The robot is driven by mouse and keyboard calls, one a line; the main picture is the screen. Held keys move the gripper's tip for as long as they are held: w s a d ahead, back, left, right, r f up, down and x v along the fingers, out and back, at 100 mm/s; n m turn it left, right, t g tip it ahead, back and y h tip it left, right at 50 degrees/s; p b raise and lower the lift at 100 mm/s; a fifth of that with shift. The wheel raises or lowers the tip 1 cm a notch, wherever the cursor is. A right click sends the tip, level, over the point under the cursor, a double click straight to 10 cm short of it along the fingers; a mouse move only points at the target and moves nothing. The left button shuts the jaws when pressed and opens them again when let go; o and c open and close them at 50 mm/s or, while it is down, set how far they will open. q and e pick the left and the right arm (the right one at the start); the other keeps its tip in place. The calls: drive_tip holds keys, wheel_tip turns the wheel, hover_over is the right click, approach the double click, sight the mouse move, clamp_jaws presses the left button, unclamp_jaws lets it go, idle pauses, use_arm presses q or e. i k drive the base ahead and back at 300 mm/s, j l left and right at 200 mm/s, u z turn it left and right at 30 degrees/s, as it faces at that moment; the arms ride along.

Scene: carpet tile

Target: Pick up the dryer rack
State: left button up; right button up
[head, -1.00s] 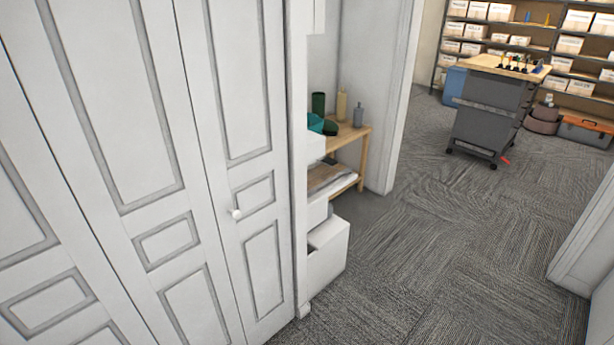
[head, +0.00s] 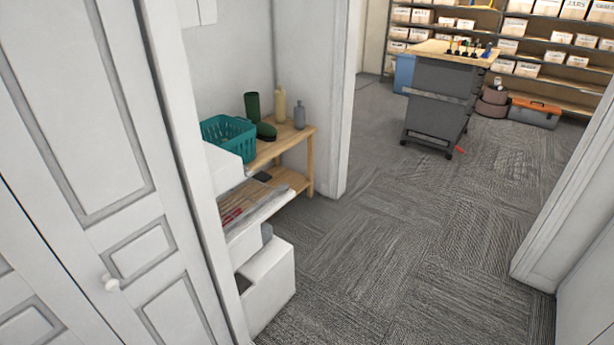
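I cannot make out a dryer rack for certain. A flat, pale grey thing (head: 262,211) sticks out at the lower shelf of a wooden shelf unit in the alcove at left, with something red at its near end. It is too small to tell what it is. Neither of my grippers is in view.
A teal basket (head: 229,138), green cylinder, and bottles stand on the wooden shelf unit (head: 298,139). White boxes (head: 268,280) stand below, in front of it. White panelled doors (head: 92,150) fill the left. Carpet (head: 400,245) is open to a grey wheeled cart (head: 437,100) ahead.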

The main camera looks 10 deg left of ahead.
sight(261, 178)
drive_tip(key=i+z, duration=0.3)
drive_tip(key=i, duration=1.3)
drive_tip(key=i+l+u, duration=0.1)
drive_tip(key=i+u, duration=0.2)
drive_tip(key=i+l+u, duration=0.35)
drive_tip(key=i, duration=0.15)
drive_tip(key=i+l+u, duration=0.3)
drive_tip(key=i+j, duration=0.1)
